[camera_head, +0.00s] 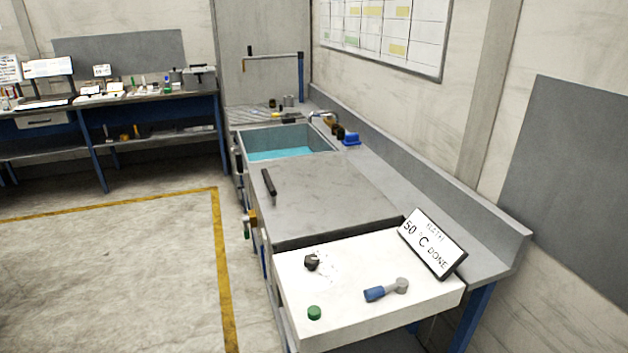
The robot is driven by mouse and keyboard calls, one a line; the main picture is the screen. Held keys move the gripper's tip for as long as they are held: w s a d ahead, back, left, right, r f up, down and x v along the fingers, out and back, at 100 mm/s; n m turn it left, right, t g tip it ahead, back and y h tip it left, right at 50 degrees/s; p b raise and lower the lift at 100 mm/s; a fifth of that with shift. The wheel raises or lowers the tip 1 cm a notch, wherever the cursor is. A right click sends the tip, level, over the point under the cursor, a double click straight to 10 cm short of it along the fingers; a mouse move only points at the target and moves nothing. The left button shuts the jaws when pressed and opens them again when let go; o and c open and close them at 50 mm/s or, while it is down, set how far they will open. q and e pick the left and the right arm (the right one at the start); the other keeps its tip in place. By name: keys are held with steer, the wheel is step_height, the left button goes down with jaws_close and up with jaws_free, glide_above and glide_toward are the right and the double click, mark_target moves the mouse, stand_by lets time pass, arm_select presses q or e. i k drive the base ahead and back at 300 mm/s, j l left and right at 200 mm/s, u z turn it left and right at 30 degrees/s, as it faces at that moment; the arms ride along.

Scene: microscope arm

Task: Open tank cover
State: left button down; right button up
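A flat grey cover (330,195) with a dark handle (268,182) on its left side lies level on the long bench, between the white tray and an open basin. It hides whatever is below it. The open grey basin (240,140) beyond it holds blue liquid (280,153). A tilted sign (432,243) reading "50 °C DONE" stands at the cover's near right corner. Neither of my grippers is in view.
A white-topped block (345,275) in front holds a blue-and-grey tool (385,290), a green cap (314,313) and a small dark object (312,262). A blue item (351,139) sits by the wall. The floor (110,270) at left is clear.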

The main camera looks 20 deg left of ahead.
mark_target(300, 198)
steer(key=i+j+z, duration=0.15)
steer(key=j+z, duration=0.15)
steer(key=j, duration=0.2)
steer(key=i+j+z, duration=0.1)
steer(key=j+z, duration=0.2)
steer(key=j, duration=0.2)
steer(key=j+z, duration=0.3)
steer(key=j, duration=0.25)
